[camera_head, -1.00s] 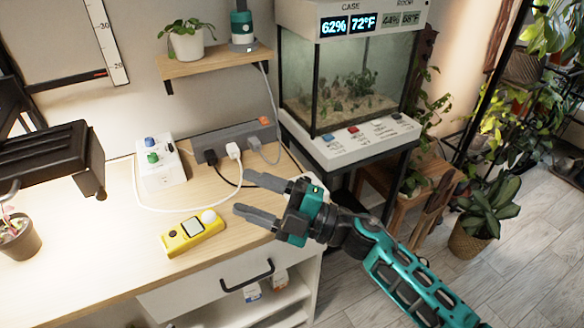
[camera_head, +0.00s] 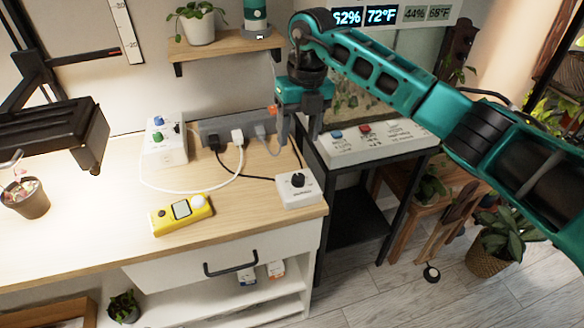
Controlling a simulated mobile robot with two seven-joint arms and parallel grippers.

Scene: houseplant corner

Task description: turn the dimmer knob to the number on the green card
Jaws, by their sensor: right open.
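A small white box with a black knob (camera_head: 298,180), which looks like the dimmer, sits at the right end of the wooden desk top. The knob's pointer and the markings on the box are too small to read. My right gripper (camera_head: 298,128) is above and behind the dimmer in the picture, fingers pointing down, open and empty. It is apart from the knob. No green card can be made out. My left gripper is not in view.
A grey power strip (camera_head: 218,128) with plugs and cables lies behind the dimmer. A white box with blue and green knobs (camera_head: 165,148) and a yellow meter (camera_head: 182,213) stand left. The terrarium's control ledge (camera_head: 375,140) is at right. The desk front is clear.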

